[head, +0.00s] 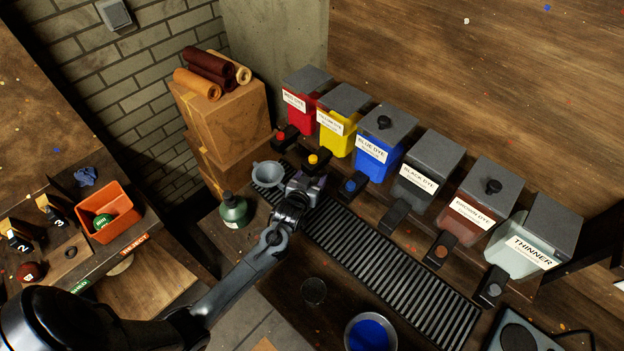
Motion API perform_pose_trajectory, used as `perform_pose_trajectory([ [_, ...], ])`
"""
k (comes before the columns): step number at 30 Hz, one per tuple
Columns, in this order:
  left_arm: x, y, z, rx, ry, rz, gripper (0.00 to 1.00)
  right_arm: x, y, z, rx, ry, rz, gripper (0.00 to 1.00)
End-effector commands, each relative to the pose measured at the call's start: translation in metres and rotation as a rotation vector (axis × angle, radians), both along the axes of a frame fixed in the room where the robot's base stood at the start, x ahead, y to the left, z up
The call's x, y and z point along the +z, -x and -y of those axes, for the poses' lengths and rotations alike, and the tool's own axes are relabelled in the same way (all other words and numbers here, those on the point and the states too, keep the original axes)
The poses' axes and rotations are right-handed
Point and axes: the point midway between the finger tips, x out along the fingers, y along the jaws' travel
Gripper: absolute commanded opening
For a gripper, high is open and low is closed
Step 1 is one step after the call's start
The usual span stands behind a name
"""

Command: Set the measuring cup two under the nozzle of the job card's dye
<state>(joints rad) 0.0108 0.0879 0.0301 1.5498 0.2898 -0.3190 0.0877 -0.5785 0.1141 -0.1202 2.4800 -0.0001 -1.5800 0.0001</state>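A grey cup-like vessel (268,174) stands at the left end of the slatted drip grate (392,262), near the red and yellow dye nozzles; I see no number on it. My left gripper (302,186) is over the grate just right of this vessel, close to its side. Its fingers are too small and dark to tell whether they hold it. A small clear cup (313,291) stands on the wood in front of the grate. The dye tanks are red (300,116), yellow (338,137), blue (379,155), black (420,180) and brown (464,220). No job card is readable. My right gripper is not in view.
A thinner tank (526,248) ends the row at right. A green bottle (234,211) stands left of the grate. A bowl of blue liquid (370,334) is at the front. An orange bin (108,212) is on the left bench. The grate's middle and right are clear.

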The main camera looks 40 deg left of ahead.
Motion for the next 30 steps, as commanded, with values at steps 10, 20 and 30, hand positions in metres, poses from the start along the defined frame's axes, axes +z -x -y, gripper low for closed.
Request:
perform_pose_trajectory([
  [10, -0.0101, 0.0000, 0.0005, -0.001, 0.001, 0.001, 0.38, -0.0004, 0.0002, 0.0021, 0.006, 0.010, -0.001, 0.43],
  [20, -0.0128, 0.0002, 0.0005, 0.000, 0.001, 0.000, 0.88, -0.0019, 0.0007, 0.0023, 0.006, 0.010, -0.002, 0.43],
  [30, -0.0115, 0.0002, 0.0005, 0.000, 0.001, 0.001, 0.93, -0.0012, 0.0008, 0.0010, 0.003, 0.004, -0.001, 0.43],
])
